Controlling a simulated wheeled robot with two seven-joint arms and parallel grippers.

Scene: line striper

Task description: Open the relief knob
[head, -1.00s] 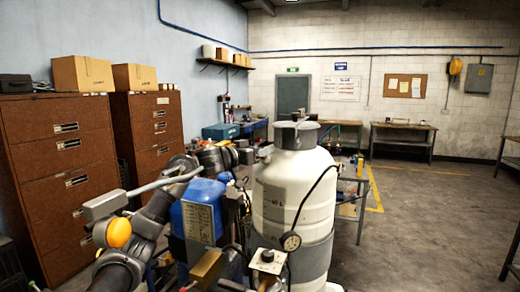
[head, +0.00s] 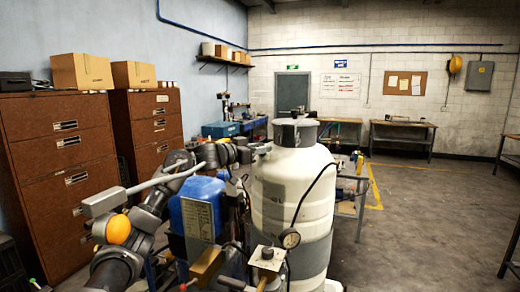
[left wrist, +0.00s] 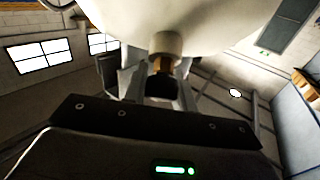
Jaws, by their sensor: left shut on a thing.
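The large white tank (head: 290,195) stands in the middle of the head view, with a dark collar on top. My left gripper (head: 262,148) reaches from the left to the tank's upper left side. In the left wrist view my left gripper (left wrist: 160,92) is shut on a small dark knob (left wrist: 160,88), which I take for the relief knob. A brass stem joins it to a cream fitting (left wrist: 165,46) on the tank's rounded surface. The knob is mostly hidden in the head view. My right gripper is not in view.
A blue container (head: 198,205) stands left of the tank, under my arm. Open floor (head: 420,220) lies to the right.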

